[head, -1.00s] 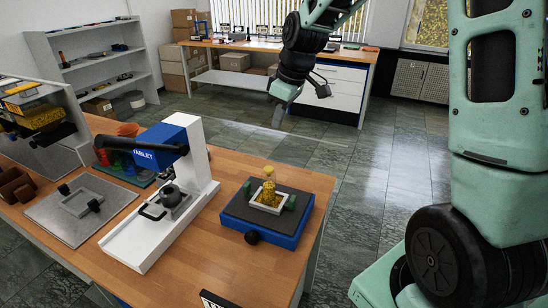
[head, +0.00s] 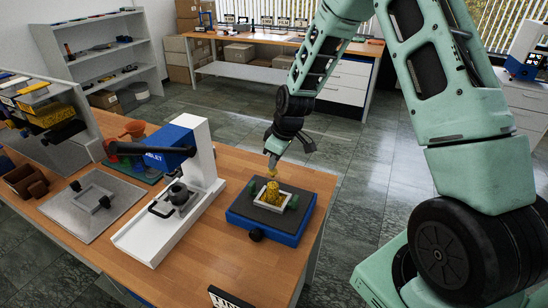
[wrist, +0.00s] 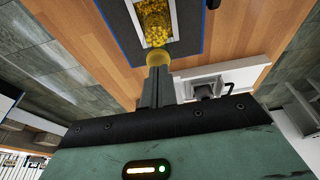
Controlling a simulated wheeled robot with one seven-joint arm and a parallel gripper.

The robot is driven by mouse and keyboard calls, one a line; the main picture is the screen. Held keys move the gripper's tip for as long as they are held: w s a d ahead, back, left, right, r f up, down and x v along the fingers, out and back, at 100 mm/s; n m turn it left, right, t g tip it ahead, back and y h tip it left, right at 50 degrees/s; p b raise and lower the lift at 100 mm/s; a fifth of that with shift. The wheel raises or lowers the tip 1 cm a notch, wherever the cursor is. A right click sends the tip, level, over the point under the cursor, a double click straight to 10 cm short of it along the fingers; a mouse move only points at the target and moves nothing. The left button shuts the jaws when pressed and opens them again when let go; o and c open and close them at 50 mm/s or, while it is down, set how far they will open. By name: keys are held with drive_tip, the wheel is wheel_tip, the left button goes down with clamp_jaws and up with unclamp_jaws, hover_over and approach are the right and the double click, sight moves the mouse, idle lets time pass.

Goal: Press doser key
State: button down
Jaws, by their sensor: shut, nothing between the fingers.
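A small doser (head: 271,192) with yellow contents stands in a pale frame with green blocks, on a blue, dark-topped base (head: 240,215). In the wrist view its clear body (wrist: 155,22) holds yellow pellets, and a round yellow key (wrist: 157,55) sits at its near end. My gripper (head: 272,165) comes down from above, right over the doser, and hides most of the key in the head view. In the wrist view my gripper (wrist: 157,72) is shut and empty, its tips at the key's edge. I cannot tell whether they touch it.
A white press (head: 160,232) with a blue head marked as a tablet press stands left of the base. A metal plate (head: 75,212) with another frame lies farther left.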

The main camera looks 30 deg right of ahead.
sight(274, 171)
drive_tip(key=shift+f, duration=0.25)
drive_tip(key=shift+f, duration=0.1)
drive_tip(key=shift+f+b, duration=0.75)
drive_tip(key=shift+b, duration=0.1)
drive_tip(key=shift+s+f+b, duration=0.25)
drive_tip(key=shift+f+b, duration=0.1)
drive_tip(key=shift+f, duration=0.15)
drive_tip(key=r+p, duration=0.2)
drive_tip(key=r, duration=0.1)
drive_tip(key=r+p, duration=0.1)
drive_tip(key=r, duration=0.1)
drive_tip(key=shift+w+a+r+p, duration=0.15)
drive_tip(key=shift+w+r+p, duration=0.05)
drive_tip(key=shift+w+p, duration=0.1)
drive_tip(key=b+v, duration=0.4)
drive_tip(key=v, duration=0.5)
drive_tip(key=shift+s+r, duration=0.1)
drive_tip(key=shift+s, duration=0.05)
